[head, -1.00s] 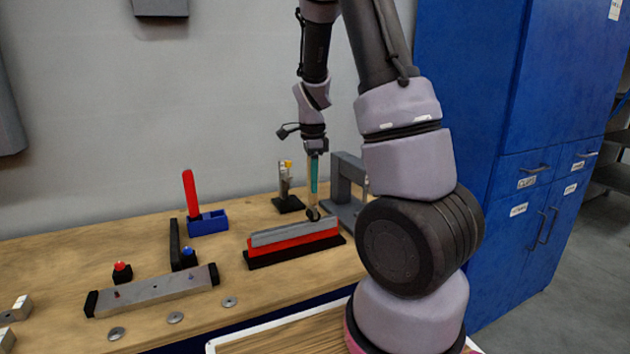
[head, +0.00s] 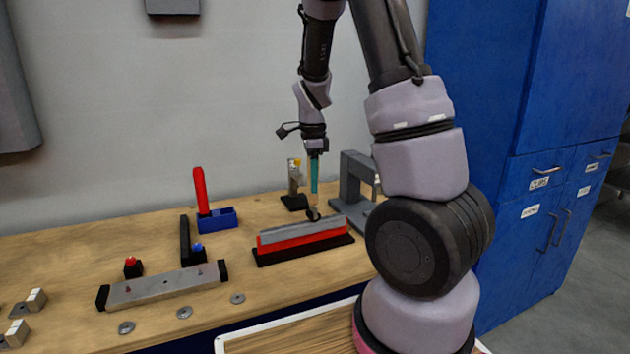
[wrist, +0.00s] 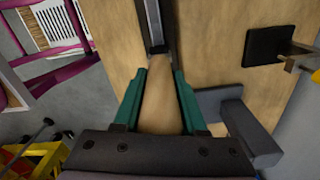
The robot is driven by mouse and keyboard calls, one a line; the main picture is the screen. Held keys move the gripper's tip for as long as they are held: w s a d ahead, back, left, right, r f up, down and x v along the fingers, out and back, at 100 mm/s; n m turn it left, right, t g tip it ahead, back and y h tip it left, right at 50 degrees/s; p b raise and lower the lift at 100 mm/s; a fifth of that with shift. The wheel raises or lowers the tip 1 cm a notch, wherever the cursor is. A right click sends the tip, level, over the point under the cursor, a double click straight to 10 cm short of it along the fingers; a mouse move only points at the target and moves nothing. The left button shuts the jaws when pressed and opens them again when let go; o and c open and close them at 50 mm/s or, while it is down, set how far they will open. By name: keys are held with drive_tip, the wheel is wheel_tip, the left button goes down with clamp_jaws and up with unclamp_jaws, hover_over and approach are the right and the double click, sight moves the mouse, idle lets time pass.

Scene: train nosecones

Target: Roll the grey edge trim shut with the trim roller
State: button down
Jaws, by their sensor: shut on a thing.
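The grey edge trim (head: 285,236) lies along the top of a red panel (head: 300,243) on a black base on the bench. My gripper (head: 314,180) points down and is shut on the trim roller, whose tan handle (wrist: 160,105) shows between the teal fingers in the wrist view. The dark roller wheel (head: 313,214) is at the trim's upper edge, right of its middle. I cannot tell whether the wheel touches the trim.
A grey bracket stand (head: 352,188) is close to the right of my gripper. A small stand with a black base (head: 294,202) is behind the trim. A blue holder (head: 217,218) with a red handle and a metal bar (head: 163,286) are to the left. Blue cabinets (head: 500,120) stand right.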

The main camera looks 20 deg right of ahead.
drive_tip(key=shift+a, duration=1.5)
drive_tip(key=shift+s+a, duration=0.1)
drive_tip(key=shift+a, duration=1.4)
drive_tip(key=shift+a, duration=1.4)
drive_tip(key=shift+s+a, duration=0.1)
drive_tip(key=shift+a, duration=1.15)
